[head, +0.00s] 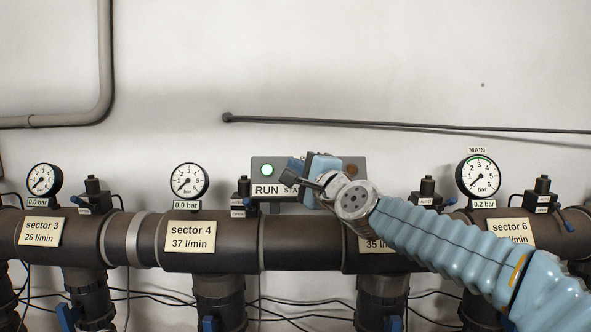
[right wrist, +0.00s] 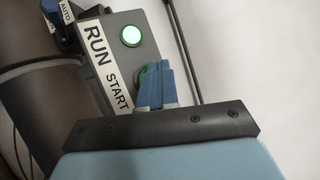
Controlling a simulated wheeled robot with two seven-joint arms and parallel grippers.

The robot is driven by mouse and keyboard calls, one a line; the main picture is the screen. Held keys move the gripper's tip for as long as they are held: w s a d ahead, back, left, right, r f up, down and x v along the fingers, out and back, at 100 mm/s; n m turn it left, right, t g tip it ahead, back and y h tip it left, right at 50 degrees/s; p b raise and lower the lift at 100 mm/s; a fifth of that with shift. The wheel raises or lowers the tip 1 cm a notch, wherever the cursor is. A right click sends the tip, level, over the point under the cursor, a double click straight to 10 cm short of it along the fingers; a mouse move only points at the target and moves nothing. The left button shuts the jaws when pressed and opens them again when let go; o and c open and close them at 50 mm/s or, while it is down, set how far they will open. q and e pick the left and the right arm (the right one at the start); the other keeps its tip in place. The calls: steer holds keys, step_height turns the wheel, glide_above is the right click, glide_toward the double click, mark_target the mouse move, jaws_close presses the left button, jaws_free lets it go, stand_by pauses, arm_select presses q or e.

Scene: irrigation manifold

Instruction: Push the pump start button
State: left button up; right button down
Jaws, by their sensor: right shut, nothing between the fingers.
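The START label (head: 290,190) is partly covered by my right gripper in the head view. The box (right wrist: 116,25), the glowing lamp (right wrist: 131,36) and the full START label (right wrist: 119,91) show in the right wrist view. Beside START, the round start button (right wrist: 139,76) shows only an edge behind my fingers. My right gripper (right wrist: 155,80) is shut and empty, its blue fingers over the button. I cannot tell whether they touch it. My left gripper is out of view.
A dark horizontal pipe (head: 140,238) runs below the box, carrying gauges such as the sector 4 gauge (head: 188,181) and the MAIN gauge (head: 478,177), small valves and labels. A thin dark rod (head: 400,125) crosses the wall above.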

steer(key=s, duration=0.1)
steer(key=s+r+p, duration=0.1)
steer(key=s, duration=0.1)
steer(key=s+r+p, duration=0.1)
steer(key=shift+s+r, duration=0.15)
steer(key=shift+r, duration=0.1)
stand_by(0.6)
